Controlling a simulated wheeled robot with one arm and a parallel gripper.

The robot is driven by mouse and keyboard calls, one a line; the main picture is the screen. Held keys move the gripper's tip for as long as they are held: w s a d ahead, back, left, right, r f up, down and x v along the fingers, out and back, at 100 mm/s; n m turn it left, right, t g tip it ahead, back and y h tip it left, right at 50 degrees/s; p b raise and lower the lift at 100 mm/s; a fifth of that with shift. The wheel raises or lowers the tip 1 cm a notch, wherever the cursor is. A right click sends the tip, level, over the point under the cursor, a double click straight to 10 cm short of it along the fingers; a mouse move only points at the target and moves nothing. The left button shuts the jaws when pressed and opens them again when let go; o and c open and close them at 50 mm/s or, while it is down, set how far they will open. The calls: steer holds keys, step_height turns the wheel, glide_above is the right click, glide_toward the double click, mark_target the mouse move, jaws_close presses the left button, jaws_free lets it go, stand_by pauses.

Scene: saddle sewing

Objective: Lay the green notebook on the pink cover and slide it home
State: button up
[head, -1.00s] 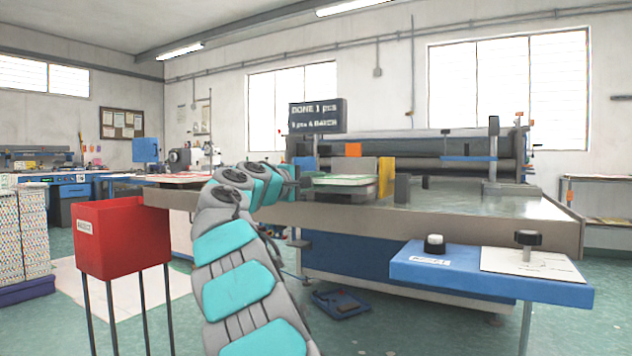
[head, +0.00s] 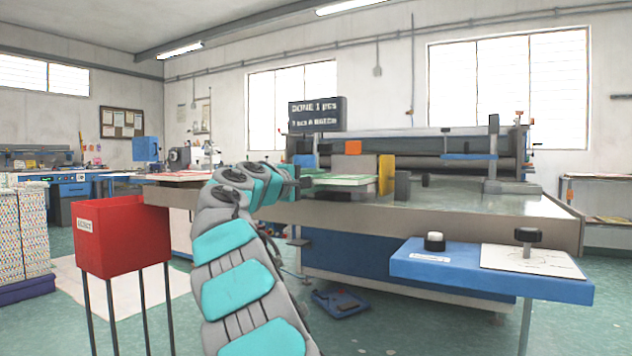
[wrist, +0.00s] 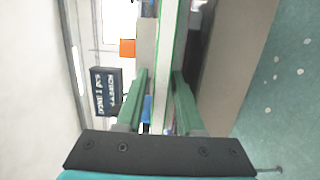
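The green notebook (head: 345,181) lies flat at the left end of the machine bed, with a green face up in the head view. In the wrist view a green and white strip (wrist: 169,50), which looks like its edge, runs between my fingers. My gripper (head: 305,181) is at the notebook's left end. In the wrist view my gripper (wrist: 160,75) has its two green fingers apart on either side of the strip. A gap shows on the left side; contact on the right side is unclear. I cannot clearly make out the pink cover; the area under the notebook is hidden.
A yellow-orange plate (head: 387,175) and a dark block (head: 402,187) stand right of the notebook. A sign (head: 317,115) stands behind. A red bin (head: 122,238) is at left, a blue shelf with a knob (head: 440,272) at front right. The bed's right side is mostly clear.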

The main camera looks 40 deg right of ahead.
steer(key=shift+o, duration=1.2)
steer(key=shift+f, duration=0.15)
steer(key=shift+a, duration=0.1)
steer(key=s+b+v, duration=0.1)
steer(key=v, duration=0.8)
steer(key=shift+s+a, duration=0.2)
steer(key=shift+s, duration=0.1)
stand_by(0.5)
stand_by(0.4)
